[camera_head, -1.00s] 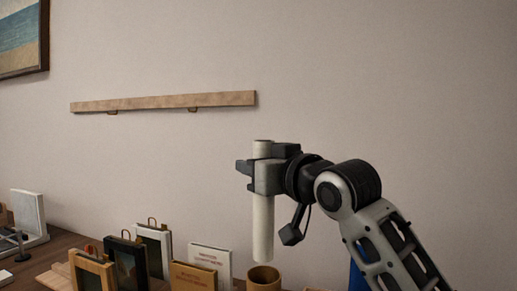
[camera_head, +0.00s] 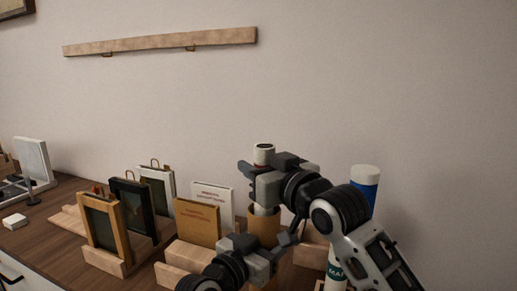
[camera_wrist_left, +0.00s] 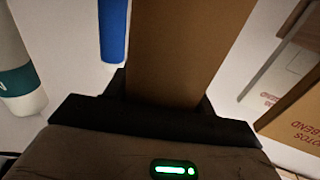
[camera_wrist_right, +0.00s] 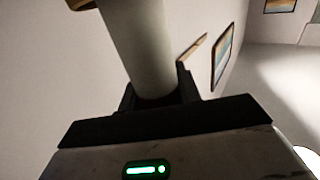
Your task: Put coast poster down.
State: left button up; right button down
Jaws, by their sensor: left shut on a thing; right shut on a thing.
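A white rolled poster (camera_head: 263,154) with a dark reddish band near its top stands upright in my right gripper (camera_head: 258,180). I cannot read a name on it. The poster also shows between the fingers in the right wrist view (camera_wrist_right: 142,45). Its lower part meets the mouth of a brown cylindrical holder (camera_head: 264,226); how deep it reaches is hidden. My left gripper (camera_head: 262,250), low in the head view, is shut on this holder, whose brown wall fills the space between the fingers in the left wrist view (camera_wrist_left: 185,50).
A blue tube with a white top (camera_head: 365,185) and a white tube with a green label (camera_head: 335,270) stand to the right, close to my right arm. A wooden rail (camera_head: 160,42) hangs on the wall.

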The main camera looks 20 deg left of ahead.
jog(key=shift+f, duration=2.1)
jog(key=c, duration=0.9)
grip_release()
jog(key=v, duration=1)
